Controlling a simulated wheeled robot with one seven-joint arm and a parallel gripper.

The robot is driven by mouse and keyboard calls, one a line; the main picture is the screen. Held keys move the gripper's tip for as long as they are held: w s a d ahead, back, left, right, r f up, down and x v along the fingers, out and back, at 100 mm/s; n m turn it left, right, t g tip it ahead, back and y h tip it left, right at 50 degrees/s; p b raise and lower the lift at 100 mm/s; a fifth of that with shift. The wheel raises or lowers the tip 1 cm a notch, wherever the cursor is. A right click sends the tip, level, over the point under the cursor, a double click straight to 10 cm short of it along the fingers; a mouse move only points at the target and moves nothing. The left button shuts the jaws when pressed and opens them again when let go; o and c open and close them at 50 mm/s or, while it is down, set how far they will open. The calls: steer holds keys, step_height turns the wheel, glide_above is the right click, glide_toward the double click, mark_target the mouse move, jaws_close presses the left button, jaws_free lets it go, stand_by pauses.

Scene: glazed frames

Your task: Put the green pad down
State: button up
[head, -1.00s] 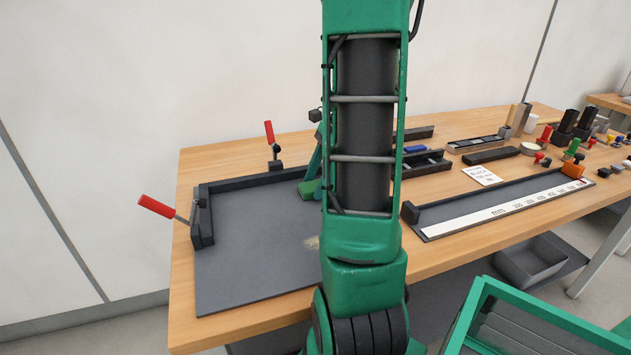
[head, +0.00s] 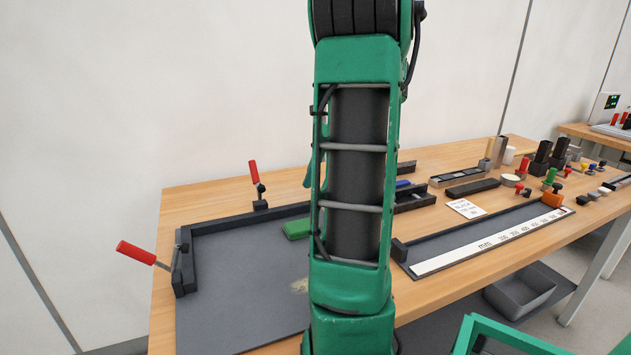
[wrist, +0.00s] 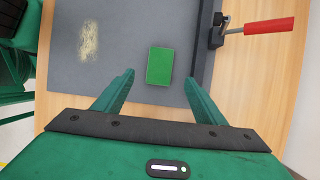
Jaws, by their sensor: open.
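The green pad (head: 297,229) lies flat on the dark grey board (head: 240,270), close to its black back rail; my arm hides its right part in the head view. In the wrist view the whole pad (wrist: 160,66) shows on the grey board. My gripper (wrist: 158,82) is open and empty there, its two green fingers spread apart, with the pad beyond and between the tips. In the head view my gripper is hidden behind my arm.
Red-handled clamps stand at the back rail (head: 254,175) and left rail (head: 140,253). A pale dusty patch (wrist: 90,40) lies on the board. A ruler strip (head: 480,245) and several small parts are to the right.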

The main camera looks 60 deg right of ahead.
steer(key=a+f+n+h, duration=0.1)
steer(key=a+n, duration=0.8)
steer(key=a, duration=0.5)
steer(key=s+a+f+n+h, duration=0.1)
steer(key=s+a+f+n, duration=0.1)
steer(key=s+n, duration=0.1)
steer(key=s+a+f+n+g+h, duration=0.1)
steer(key=s+a+f+n, duration=0.1)
steer(key=s+n, duration=0.1)
steer(key=s+a+f+n+g, duration=0.1)
steer(key=s+a+f+n, duration=0.1)
steer(key=s, duration=0.3)
steer(key=shift+a+n+h, duration=0.15)
steer(key=shift+n+h, duration=0.25)
steer(key=shift+s+g, duration=0.2)
steer(key=shift+g, duration=0.1)
